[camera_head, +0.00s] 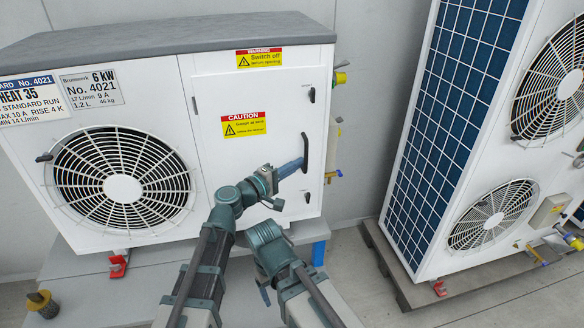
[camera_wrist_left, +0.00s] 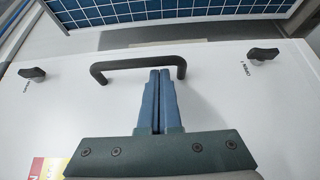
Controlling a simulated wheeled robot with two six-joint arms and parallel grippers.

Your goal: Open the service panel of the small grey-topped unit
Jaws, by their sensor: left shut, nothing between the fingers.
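The small grey-topped unit (camera_head: 190,35) stands at left in the head view. Its white service panel (camera_head: 210,165) is at the front right and looks flush with the casing. A dark upright handle (camera_head: 305,152) is near the panel's right edge, with a dark latch above (camera_head: 311,95) and another below (camera_head: 307,197). My left gripper (camera_head: 298,166) is shut and empty at the handle. In the left wrist view its blue fingertips (camera_wrist_left: 160,72) overlap the handle bar (camera_wrist_left: 120,65); I cannot tell whether they touch it. Two latches (camera_wrist_left: 32,74) (camera_wrist_left: 262,54) flank the handle. My right gripper is not visible.
A taller unit (camera_head: 470,130) with blue grille and fans stands on a pallet at right. Grey floor (camera_head: 355,260) lies between the units. Valves and fittings (camera_head: 340,78) stick out from the small unit's right side. A brass-coloured fitting (camera_head: 42,303) is at lower left.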

